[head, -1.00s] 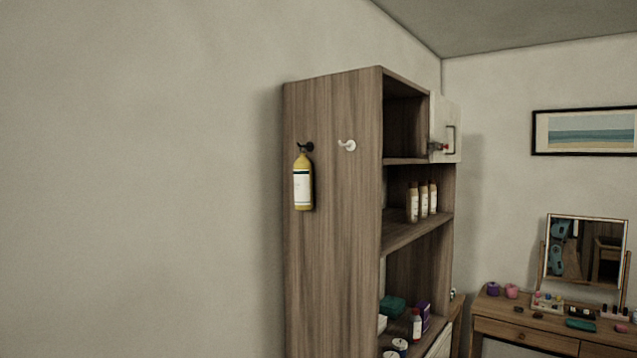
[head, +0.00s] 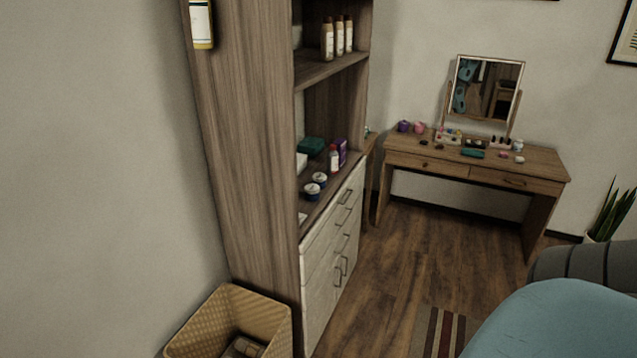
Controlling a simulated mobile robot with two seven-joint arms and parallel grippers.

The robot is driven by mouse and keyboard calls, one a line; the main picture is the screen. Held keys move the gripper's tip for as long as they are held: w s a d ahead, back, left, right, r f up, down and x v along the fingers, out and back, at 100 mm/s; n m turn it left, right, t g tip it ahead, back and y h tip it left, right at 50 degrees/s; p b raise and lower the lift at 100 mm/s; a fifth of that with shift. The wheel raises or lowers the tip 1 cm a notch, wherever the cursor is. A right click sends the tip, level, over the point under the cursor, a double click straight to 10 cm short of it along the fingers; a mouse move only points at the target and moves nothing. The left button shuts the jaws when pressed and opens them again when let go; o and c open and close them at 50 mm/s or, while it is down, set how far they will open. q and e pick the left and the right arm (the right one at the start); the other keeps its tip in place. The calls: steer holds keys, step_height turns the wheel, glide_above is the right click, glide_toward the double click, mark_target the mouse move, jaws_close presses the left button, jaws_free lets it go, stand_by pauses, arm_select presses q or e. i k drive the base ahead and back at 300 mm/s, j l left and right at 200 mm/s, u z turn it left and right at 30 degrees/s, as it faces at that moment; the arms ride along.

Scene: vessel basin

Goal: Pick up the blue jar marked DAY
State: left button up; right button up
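Two small dark-blue jars with pale lids stand near the front of the cabinet's lower open shelf. One jar (head: 312,191) is nearer to me and the other jar (head: 320,180) is just behind it. Their markings are too small to read, so I cannot tell which is marked DAY. Neither of my grippers shows in the head view.
The tall wooden cabinet (head: 246,150) also holds a white bottle (head: 333,159), a purple box (head: 341,151) and a green item (head: 311,146). A wicker basket (head: 195,330) stands at its foot. A dressing table (head: 470,170) is at the back. Wooden floor (head: 410,255) lies open between.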

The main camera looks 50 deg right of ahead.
mark_target(320, 179)
steer(key=i+l, duration=0.1)
steer(key=l, duration=0.3)
steer(key=i+l, duration=0.1)
steer(key=l, duration=0.35)
steer(key=i+l, duration=0.1)
steer(key=l, duration=0.3)
steer(key=i+l, duration=0.1)
steer(key=l, duration=0.35)
steer(key=i+l, duration=0.1)
steer(key=l, duration=0.3)
steer(key=i+l, duration=0.1)
steer(key=l, duration=0.3)
